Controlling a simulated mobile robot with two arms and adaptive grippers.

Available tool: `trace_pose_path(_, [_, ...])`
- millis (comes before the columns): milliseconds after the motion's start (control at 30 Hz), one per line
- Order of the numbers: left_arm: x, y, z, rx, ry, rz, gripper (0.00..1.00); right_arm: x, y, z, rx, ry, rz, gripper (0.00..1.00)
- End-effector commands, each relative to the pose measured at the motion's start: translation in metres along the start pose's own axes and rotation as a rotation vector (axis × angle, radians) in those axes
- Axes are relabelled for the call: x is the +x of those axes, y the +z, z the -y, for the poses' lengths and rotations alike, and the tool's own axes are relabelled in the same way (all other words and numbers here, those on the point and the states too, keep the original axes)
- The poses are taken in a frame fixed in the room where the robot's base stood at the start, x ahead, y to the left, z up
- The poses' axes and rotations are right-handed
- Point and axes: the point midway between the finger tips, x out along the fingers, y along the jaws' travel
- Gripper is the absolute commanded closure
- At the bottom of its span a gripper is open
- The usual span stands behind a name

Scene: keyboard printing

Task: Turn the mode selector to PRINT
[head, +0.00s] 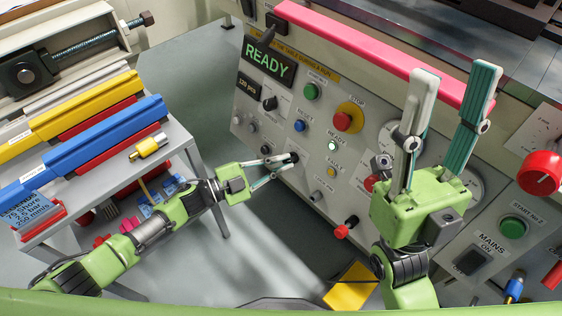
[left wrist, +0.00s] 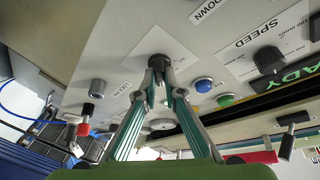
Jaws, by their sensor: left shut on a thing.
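The mode selector appears to be the small dark knob (head: 292,157) on the grey control panel; I cannot read its label. In the left wrist view the dark knob (left wrist: 157,60) sits on a white label plate, whose text is too blurred to read. My left gripper (head: 283,163) reaches the panel from the left and is shut on this knob; its fingertips (left wrist: 161,76) partly hide it. My right gripper (head: 456,75) points upward, its two fingers apart and empty, in front of the panel's right part.
The panel carries a lit READY display (head: 267,62), a red stop button (head: 342,121), a blue button (head: 299,126) and a green button (head: 311,91). A pink bar (head: 370,45) runs along its top. A grey rack with yellow and blue bars (head: 110,130) stands left.

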Motion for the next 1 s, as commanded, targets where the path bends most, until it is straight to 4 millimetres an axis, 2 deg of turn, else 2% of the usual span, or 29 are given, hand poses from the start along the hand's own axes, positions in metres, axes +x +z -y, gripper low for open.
trace_pose_path(533, [0.0005,0.0001,0.0005,0.024,0.009,0.001,1.00,0.0003,0.0044,-0.0002,-0.002,-0.001,0.020,0.60])
trace_pose_path(600, [0.0005,0.0000,0.0005,0.023,0.009,0.001,0.76,0.0003,0.0043,-0.0002,-0.002,-0.001,0.020,0.60])
trace_pose_path(1000, [0.0002,-0.0020,0.0022,0.023,0.009,0.000,0.74,0.0002,0.0049,0.0004,0.001,-0.002,0.021,0.60])
